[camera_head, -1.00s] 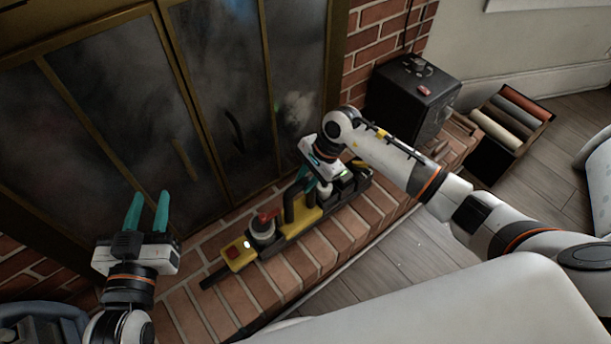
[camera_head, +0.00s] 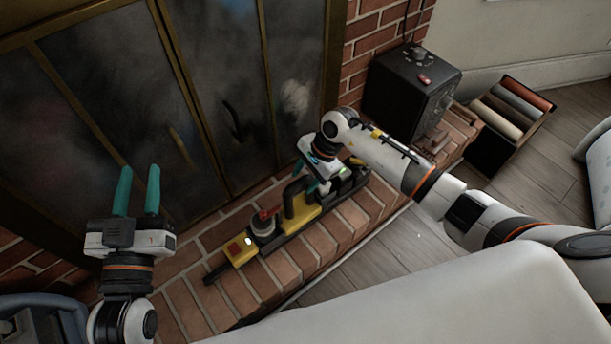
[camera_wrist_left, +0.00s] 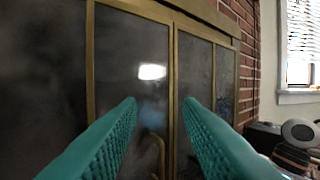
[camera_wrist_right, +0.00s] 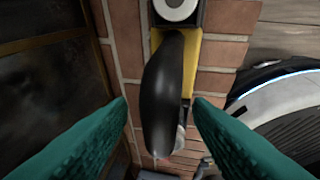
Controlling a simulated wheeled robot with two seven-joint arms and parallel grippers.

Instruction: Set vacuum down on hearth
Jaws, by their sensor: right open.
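The yellow and black vacuum (camera_head: 299,220) lies lengthwise on the brick hearth (camera_head: 333,235) in the head view. My right gripper (camera_head: 318,189) is over the vacuum's far part, around its black handle. In the right wrist view the black handle (camera_wrist_right: 163,95) stands between the teal fingertips, with gaps at both sides, so the gripper is open. The gripper and forearm hide part of the vacuum. My left gripper (camera_head: 136,192) is open and empty at the left, in front of the fireplace doors. Its two teal fingers stand apart with nothing between them in the left wrist view (camera_wrist_left: 160,110).
Glass fireplace doors (camera_head: 90,110) with brass frames stand behind the hearth. A black box (camera_head: 405,95) sits at the hearth's right end. A crate of rolls (camera_head: 510,110) stands on the wooden floor. A blue-grey container (camera_head: 45,315) is at the lower left.

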